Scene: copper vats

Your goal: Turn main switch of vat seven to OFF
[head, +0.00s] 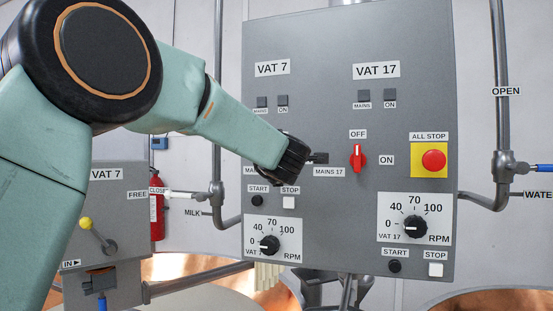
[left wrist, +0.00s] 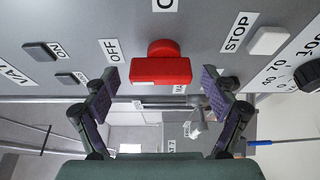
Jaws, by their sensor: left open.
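The red switch (left wrist: 160,71) of vat seven sits on the grey panel in the left wrist view, its bar lying left-right in that picture. An OFF label (left wrist: 111,50) is to its left and a partly cut label (left wrist: 165,4) is above it. My left gripper (left wrist: 159,75) is open, one finger on either side of the bar, with gaps visible. In the head view my left gripper (head: 312,158) is at the panel below the VAT 7 sign (head: 272,68) and hides this switch. My right gripper is not in view.
The vat 17 red switch (head: 357,157) points up at its OFF label, right of my gripper. A yellow-backed ALL STOP button (head: 433,160) is further right. Below are START (head: 258,201) and STOP (head: 289,202) buttons and the vat seven dial (head: 269,244).

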